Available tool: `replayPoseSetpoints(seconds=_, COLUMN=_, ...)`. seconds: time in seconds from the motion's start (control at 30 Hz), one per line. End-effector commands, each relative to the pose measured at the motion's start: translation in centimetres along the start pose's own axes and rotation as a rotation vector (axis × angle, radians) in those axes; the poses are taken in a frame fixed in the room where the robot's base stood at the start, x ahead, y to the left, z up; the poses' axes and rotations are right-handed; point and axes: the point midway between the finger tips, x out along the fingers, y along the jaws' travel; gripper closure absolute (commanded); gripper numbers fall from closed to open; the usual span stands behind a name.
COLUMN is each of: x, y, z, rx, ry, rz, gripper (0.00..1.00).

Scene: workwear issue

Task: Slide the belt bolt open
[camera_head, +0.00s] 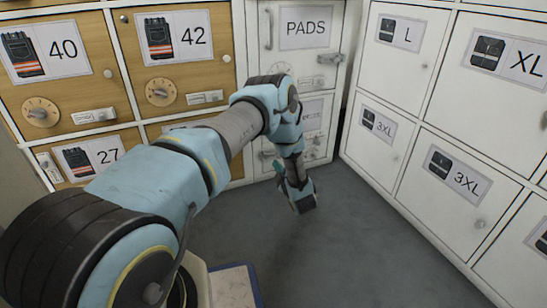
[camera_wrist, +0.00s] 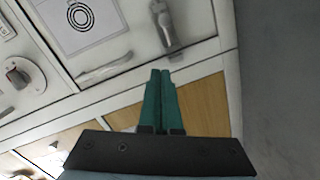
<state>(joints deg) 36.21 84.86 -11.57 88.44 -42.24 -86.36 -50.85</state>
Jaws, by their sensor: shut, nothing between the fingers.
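In the wrist view, a white door carries a label with a coiled-ring picture (camera_wrist: 82,18), which looks like a belt. A grey metal bolt (camera_wrist: 168,28) sits on this door beside the label. My gripper (camera_wrist: 160,73) has its green fingers together and empty, the tips just short of the bolt with a visible gap. In the head view, my gripper (camera_head: 278,166) is low in front of the white door under the PADS door. That door's label (camera_head: 313,112) is partly hidden by my arm, and a small grey fitting (camera_head: 317,140) shows at its right edge. Whether the bolt is drawn cannot be told.
The PADS door (camera_head: 285,42) above has its own bolt (camera_head: 331,58). Wooden lockers (camera_head: 70,80) with dials stand left; white lockers (camera_head: 395,80) marked with sizes stand right. Grey floor (camera_head: 360,240) lies open between. A handle (camera_wrist: 105,67) shows near the bolt in the wrist view.

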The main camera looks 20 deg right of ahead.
Motion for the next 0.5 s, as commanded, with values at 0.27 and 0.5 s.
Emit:
replayPoseSetpoints(seconds=0.27, x=-2.5, y=0.1, z=0.0, rx=0.0, ry=0.001, rz=0.0, gripper=1.0)
replayPoseSetpoints(seconds=0.5, x=-2.7, y=0.0, z=0.0, rx=0.0, ry=0.001, rz=0.0, gripper=1.0)
